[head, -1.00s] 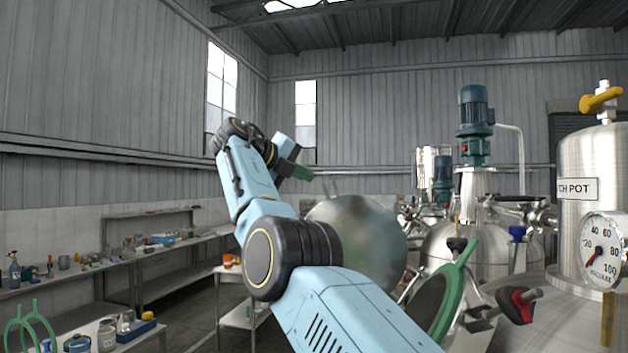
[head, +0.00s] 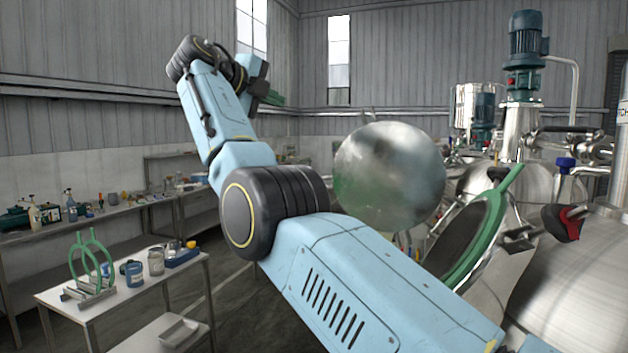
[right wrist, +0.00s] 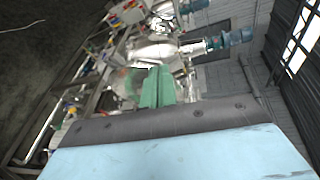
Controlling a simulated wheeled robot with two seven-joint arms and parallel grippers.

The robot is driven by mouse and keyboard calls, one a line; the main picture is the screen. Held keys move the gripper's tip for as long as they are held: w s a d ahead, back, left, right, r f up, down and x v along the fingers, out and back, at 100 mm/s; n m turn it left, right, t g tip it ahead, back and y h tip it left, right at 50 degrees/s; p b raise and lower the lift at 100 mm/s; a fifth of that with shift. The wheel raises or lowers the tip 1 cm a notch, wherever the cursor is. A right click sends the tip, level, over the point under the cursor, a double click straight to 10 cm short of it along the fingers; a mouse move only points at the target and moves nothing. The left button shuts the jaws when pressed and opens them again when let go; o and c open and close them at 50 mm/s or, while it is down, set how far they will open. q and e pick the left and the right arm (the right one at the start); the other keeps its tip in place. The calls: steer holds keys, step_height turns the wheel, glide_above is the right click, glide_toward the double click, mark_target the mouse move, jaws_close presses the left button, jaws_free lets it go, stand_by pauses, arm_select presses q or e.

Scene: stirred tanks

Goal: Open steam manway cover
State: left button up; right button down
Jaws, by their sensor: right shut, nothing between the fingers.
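A round polished metal disc (head: 390,175) stands up behind my right arm in the head view; it looks like a raised cover, but its hinge is hidden. Beside it is a tilted dark disc (head: 468,238) with a green rim and a green handle-like end. I cannot tell for sure which of the two is the steam manway cover. My right gripper (head: 266,94) is at the far upper left end of the blue arm, well apart from both. Its green fingers show pressed together and empty in the right wrist view (right wrist: 156,88). My left gripper is not in view.
Steel tanks (head: 575,270) with a teal motor (head: 525,48) and a red-and-black knob (head: 562,222) stand at the right. A small table (head: 70,298) with green hoops (head: 91,262) and jars is at the lower left. A long bench runs behind. Dark floor lies between.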

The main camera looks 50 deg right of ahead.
step_height(320, 180, down, 14)
steer(key=a+n+t+b, duration=0.2)
steer(key=n+t+b, duration=0.4)
steer(key=n, duration=0.7)
steer(key=s+d+f+n+h+b, duration=0.2)
steer(key=s+f+n, duration=0.1)
steer(key=s+f, duration=0.25)
steer(key=f+p+x, duration=0.1)
steer(key=p+x, duration=0.4)
steer(key=x, duration=0.9)
steer(key=shift+d+f+n+g, duration=0.2)
steer(key=shift+f+n+g, duration=0.1)
steer(key=shift+f, duration=0.05)
